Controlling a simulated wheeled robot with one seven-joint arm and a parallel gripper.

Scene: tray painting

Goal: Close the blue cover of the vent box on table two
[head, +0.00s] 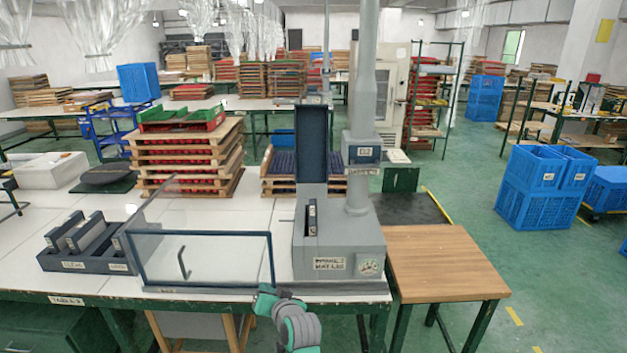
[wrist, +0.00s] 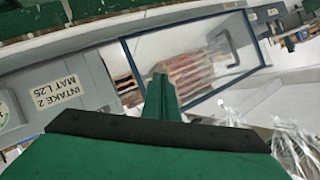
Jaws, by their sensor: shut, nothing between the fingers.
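The grey vent box (head: 338,262) stands on the white table at its front right, with a pipe rising from its right side. Its dark blue cover (head: 311,145) stands upright above the box, open. A grey filter-like piece (head: 312,217) shows in the opening below the cover. My gripper (head: 265,296) is low at the table's front edge, left of and below the box, apart from the cover. In the wrist view my gripper's green fingers (wrist: 159,80) are together and empty, and the box's labelled face (wrist: 58,96) is at the left. The cover is not clear there.
A clear panel with a blue frame and handle (head: 202,262) stands left of the box. A grey rack of cartridges (head: 88,243) sits farther left. Stacked wooden trays (head: 187,163) stand behind. A wooden side table (head: 440,264) is at the right.

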